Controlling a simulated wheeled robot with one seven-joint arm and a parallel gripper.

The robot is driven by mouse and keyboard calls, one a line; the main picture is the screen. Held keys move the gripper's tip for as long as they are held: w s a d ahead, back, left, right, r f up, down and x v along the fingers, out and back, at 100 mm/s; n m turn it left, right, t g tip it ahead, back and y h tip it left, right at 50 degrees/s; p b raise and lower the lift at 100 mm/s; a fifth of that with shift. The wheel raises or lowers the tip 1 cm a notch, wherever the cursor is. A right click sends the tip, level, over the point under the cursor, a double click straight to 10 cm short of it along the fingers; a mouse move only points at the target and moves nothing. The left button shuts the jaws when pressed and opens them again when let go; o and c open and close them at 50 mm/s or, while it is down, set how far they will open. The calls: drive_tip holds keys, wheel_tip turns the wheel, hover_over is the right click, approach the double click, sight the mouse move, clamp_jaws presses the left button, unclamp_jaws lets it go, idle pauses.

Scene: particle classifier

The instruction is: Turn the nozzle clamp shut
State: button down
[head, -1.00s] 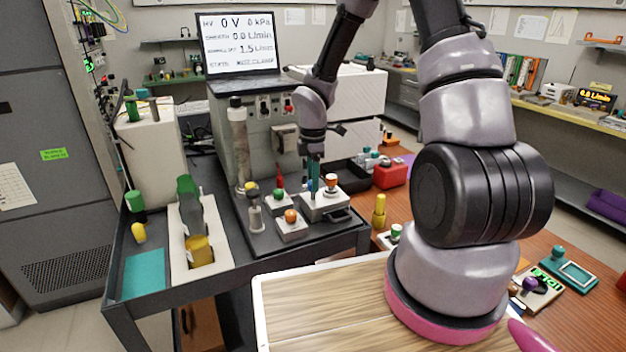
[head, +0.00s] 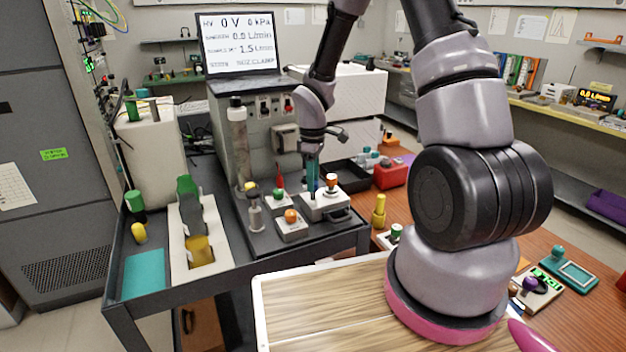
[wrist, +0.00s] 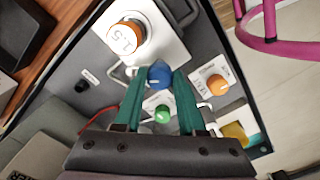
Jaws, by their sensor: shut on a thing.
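A blue knob (wrist: 159,75), which looks like the nozzle clamp's handle, sits between the teal fingertips of my gripper (wrist: 158,80) in the wrist view. The fingers are closed on its sides and hide part of it. In the head view my gripper (head: 313,182) points down at the tray on the dark cart, beside a white block (head: 325,208) with an orange-topped knob (head: 332,181). The blue knob is mostly hidden there. The monitor (head: 237,44) shows 0 V, 0 kPa, 0.0 L/min and a status line that seems to read NOZ CLAMP.
A glass column (head: 238,145) stands behind on the left.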

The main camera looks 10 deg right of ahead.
drive_tip(key=m, duration=0.5)
drive_tip(key=shift+m, duration=0.3)
drive_tip(key=m, duration=0.5)
drive_tip(key=shift+m, duration=0.4)
drive_tip(key=c, duration=0.5)
unclamp_jaws()
drive_tip(key=shift+r, duration=0.1)
wheel_tip(320, 180, up, 11)
drive_tip(key=shift+f, duration=0.2)
